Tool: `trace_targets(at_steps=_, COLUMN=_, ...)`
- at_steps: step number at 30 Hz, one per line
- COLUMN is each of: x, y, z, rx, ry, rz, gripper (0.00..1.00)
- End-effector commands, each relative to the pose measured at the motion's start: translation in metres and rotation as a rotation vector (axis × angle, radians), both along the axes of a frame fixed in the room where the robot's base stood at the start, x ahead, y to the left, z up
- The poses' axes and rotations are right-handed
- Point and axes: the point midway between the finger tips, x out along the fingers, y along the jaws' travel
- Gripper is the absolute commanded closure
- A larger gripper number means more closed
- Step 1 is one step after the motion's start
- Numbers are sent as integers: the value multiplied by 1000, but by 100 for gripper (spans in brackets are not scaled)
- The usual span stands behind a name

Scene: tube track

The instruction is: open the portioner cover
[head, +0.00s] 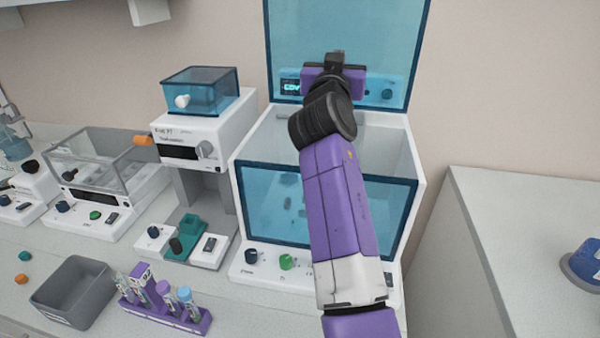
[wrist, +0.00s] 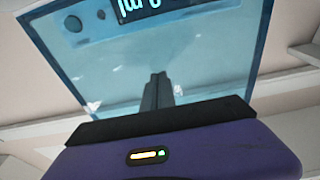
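The large white machine (head: 237,190) has a clear blue panel standing upright at its back, its raised cover (head: 345,22), and another blue panel (head: 270,205) on its front. No readable label confirms that it is the portioner. The raised cover also fills much of the wrist view (wrist: 215,65). My gripper (head: 337,58) is in front of the lower part of this cover. In the wrist view its dark fingers (wrist: 157,90) are close together against the blue panel, with nothing visible between them. Whether they touch the panel is unclear.
A smaller white device (head: 185,128) with a blue clear box (head: 205,90) stands to the left. A purple tube rack (head: 165,312) and grey bin (head: 72,292) are on the counter in front. My arm hides part of the large machine. A separate counter (head: 520,215) is right.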

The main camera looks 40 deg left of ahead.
Motion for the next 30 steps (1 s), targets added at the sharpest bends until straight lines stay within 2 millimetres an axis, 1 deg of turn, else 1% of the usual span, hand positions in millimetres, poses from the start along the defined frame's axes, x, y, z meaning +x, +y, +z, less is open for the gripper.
trace_targets(at_steps=7, x=-4, y=-2, z=-4, rx=0, ry=0, rz=0, gripper=100)
trace_targets(at_steps=21, x=-29, y=-18, z=-22, rx=0, ry=1, rz=0, gripper=100)
trace_targets(at_steps=30, x=-42, y=-26, z=-30, rx=0, ry=0, rz=0, gripper=100)
